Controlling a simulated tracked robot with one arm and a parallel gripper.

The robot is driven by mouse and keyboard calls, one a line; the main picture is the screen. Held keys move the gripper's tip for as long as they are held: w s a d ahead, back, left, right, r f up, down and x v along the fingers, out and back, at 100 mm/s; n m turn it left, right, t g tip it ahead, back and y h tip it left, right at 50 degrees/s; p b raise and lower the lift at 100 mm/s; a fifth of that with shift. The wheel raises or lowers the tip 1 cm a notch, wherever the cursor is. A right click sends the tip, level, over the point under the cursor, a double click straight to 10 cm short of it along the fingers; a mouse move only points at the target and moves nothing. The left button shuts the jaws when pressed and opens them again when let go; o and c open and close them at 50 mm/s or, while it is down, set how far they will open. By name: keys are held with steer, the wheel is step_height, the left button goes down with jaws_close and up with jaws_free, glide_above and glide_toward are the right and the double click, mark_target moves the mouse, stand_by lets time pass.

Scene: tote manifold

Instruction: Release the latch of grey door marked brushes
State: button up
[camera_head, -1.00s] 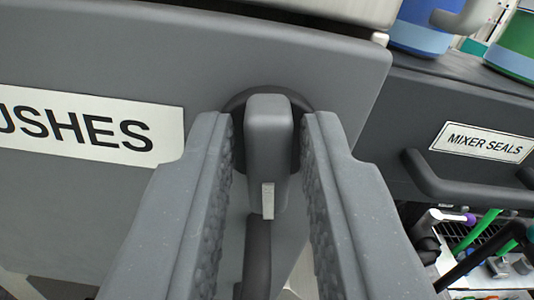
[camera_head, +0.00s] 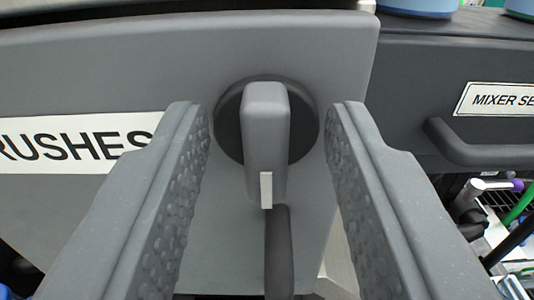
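The grey door (camera_head: 180,60) fills the left and middle of the view. Its white label (camera_head: 70,143) is partly cut off and reads "RUSHES". The latch (camera_head: 265,135) is a grey upright lever on a dark round base (camera_head: 230,125), with a small pale mark near its lower end. A dark vertical handle (camera_head: 279,250) shows just below it. My gripper (camera_head: 268,125) is open, with one textured finger on each side of the latch. Clear gaps show between both fingers and the lever, so neither finger touches it.
To the right is a dark drawer front with a "MIXER SE" label (camera_head: 497,99) and a bar handle (camera_head: 480,152). Blue containers (camera_head: 418,7) stand on top of it. Cluttered items on a wire rack show at the lower right.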

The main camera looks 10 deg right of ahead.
steer(key=shift+s, duration=0.1)
steer(key=b+v, duration=0.7)
steer(key=v, duration=0.4)
steer(key=shift+s+f, duration=0.15)
steer(key=shift+f, duration=0.1)
steer(key=b, duration=0.3)
steer(key=shift+s, duration=0.3)
steer(key=b+v, duration=0.1)
steer(key=b, duration=0.3)
steer(key=shift+s+a+r+b, duration=0.1)
steer(key=shift+s+b, duration=0.2)
steer(key=shift+r, duration=0.1)
